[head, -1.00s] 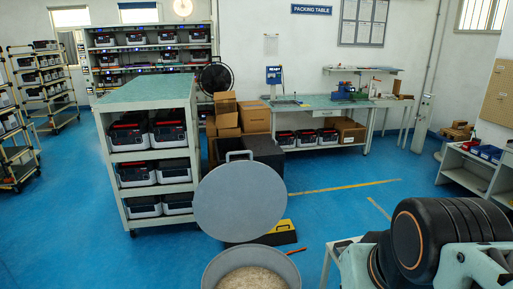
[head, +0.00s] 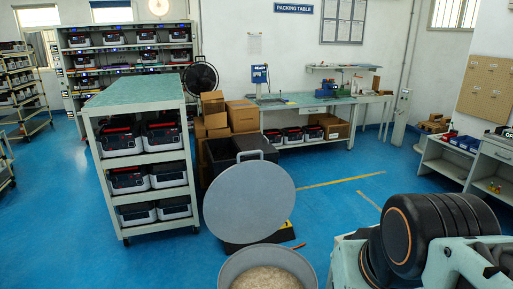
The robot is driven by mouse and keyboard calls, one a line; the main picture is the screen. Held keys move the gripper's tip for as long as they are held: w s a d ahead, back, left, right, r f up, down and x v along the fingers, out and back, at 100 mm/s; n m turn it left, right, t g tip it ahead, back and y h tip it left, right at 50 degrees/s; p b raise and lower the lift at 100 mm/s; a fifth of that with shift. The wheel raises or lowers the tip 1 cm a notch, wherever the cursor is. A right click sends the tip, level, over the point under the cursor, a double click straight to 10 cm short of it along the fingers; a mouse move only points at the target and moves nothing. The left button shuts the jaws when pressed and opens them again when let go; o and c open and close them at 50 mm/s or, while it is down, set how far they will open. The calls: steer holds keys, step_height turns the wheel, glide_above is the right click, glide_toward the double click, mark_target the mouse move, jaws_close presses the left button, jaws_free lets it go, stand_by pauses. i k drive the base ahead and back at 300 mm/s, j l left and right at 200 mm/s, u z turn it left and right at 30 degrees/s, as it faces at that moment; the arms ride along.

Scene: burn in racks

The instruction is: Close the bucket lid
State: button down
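The bucket (head: 228,271) is a round grey tub at the bottom middle of the head view, with pale tan material (head: 267,279) inside. Its round grey lid (head: 249,201) stands raised at the far side of the rim, flat face toward me, with a loop handle (head: 249,154) on its top edge. The lid is open. Part of my arm, black and pale green, fills the lower right. My gripper is not in view. The lower part of the bucket is cut off by the picture's bottom edge.
A rack of boxed units (head: 151,182) stands left of the lid. Cardboard boxes (head: 241,117) and a black bin stand behind it. A packing table (head: 350,101) is along the back wall. Blue floor (head: 345,205) is clear right of the lid.

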mark_target(249, 201)
steer(key=j+z, duration=0.3)
steer(key=j, duration=1.3)
steer(key=i+j+z, duration=0.1)
steer(key=j, duration=0.3)
steer(key=i+j, duration=0.15)
steer(key=j, duration=0.2)
steer(key=i+j+z, duration=0.15)
steer(key=j, duration=0.25)
steer(key=j+z, duration=0.1)
steer(key=j, duration=0.3)
steer(key=i+j+z, duration=0.1)
steer(key=i+j, duration=0.25)
steer(key=i+j+z, duration=0.1)
steer(key=i+j, duration=0.25)
steer(key=j, duration=0.15)
steer(key=i+j, duration=0.1)
steer(key=j, duration=0.35)
steer(key=i+l, duration=0.1)
steer(key=l, duration=0.25)
steer(key=i+l, duration=0.15)
steer(key=l, duration=0.15)
